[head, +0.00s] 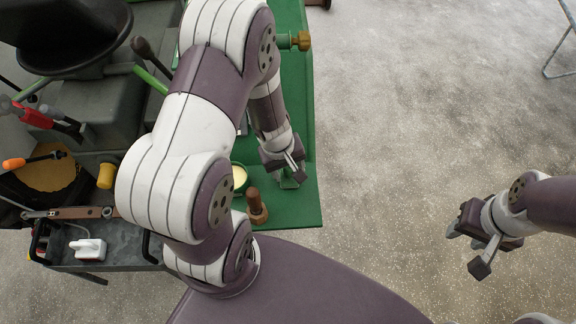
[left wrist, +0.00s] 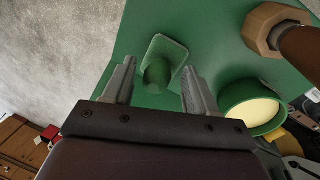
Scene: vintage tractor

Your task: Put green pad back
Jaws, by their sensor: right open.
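In the head view the pad (head: 289,184) is mostly hidden beneath my left gripper (head: 290,172). My left gripper also shows in the left wrist view (left wrist: 157,88), open, with one finger on each side of the knob and gaps between. I cannot tell how high the fingertips are above the panel. My right gripper (head: 465,248) is open and empty over the bare floor at the right.
A green cup with pale yellow contents (head: 240,177) and a brown bolt (head: 257,207) stand beside the pad. A grey tray (head: 120,257) holds a white object (head: 88,249). A red-handled tool (head: 36,117) lies at left.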

